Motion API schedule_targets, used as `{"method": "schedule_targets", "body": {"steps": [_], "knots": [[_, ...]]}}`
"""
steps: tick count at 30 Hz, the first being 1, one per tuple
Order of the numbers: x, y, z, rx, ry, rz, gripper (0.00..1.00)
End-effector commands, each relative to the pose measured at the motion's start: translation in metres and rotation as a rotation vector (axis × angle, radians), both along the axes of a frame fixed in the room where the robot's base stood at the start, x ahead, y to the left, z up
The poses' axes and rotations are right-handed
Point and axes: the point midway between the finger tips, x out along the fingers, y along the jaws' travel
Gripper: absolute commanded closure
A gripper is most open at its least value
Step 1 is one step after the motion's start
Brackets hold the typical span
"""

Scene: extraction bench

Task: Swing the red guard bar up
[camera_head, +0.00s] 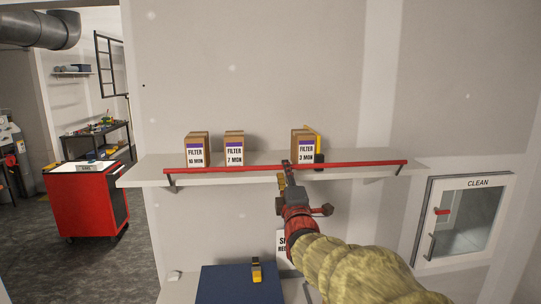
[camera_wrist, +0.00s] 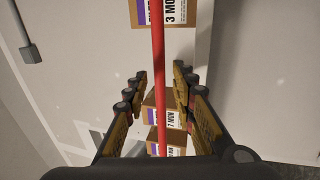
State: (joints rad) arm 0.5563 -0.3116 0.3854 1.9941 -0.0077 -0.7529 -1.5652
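The red guard bar (camera_head: 226,169) runs nearly level along the front of the white wall shelf (camera_head: 152,173), in front of the boxes. In the wrist view the bar (camera_wrist: 158,50) passes lengthwise between the two fingers of my gripper (camera_wrist: 159,88), with a visible gap on each side. My gripper (camera_head: 287,174) is open and holds nothing. I cannot tell how deep the bar sits between the fingers.
Behind the bar stand the filter boxes marked 10 MON (camera_head: 196,149), 7 MON (camera_head: 234,148) and 3 MON (camera_head: 302,146). A yellow item (camera_head: 318,140) is beside the last. Below is a dark blue case (camera_head: 225,285). A CLEAN cabinet (camera_head: 426,225) is at right, a red cart (camera_head: 82,205) at left.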

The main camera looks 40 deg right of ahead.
Motion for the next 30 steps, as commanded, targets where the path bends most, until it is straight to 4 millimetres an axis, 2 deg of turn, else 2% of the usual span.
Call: {"method": "schedule_targets", "body": {"steps": [16,21,30], "knots": [[0.055,-0.033,0.017,0.001,0.0,0.001,0.74],[0.061,-0.037,0.019,0.001,0.0,0.001,0.74],[0.062,-0.037,0.019,0.002,0.0,0.001,0.75]]}}
